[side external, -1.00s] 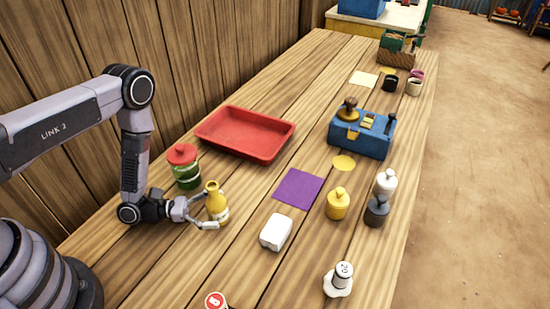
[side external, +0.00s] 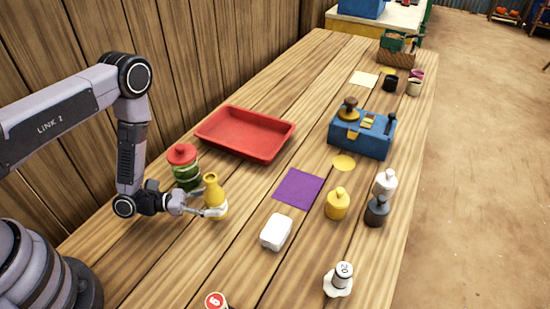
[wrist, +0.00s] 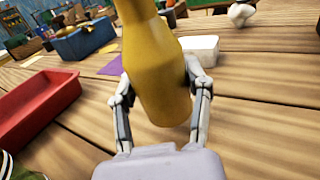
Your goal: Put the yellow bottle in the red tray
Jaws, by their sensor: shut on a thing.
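In the wrist view the bottle (wrist: 158,70) stands between the two fingers of my gripper (wrist: 160,92), one on each side. It looks close to the table; I cannot tell for sure whether its base is clear of the wood. The red tray (side external: 205,131) lies empty behind the bottle, up and to the right in the side view. It also shows at the left of the wrist view (wrist: 62,97).
A green jar with a red lid (side external: 184,166) stands close behind my gripper, between it and the wall. A white block (side external: 276,232) and a purple sheet (side external: 298,187) lie to the right. A blue box (side external: 361,137) and several weights stand farther right.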

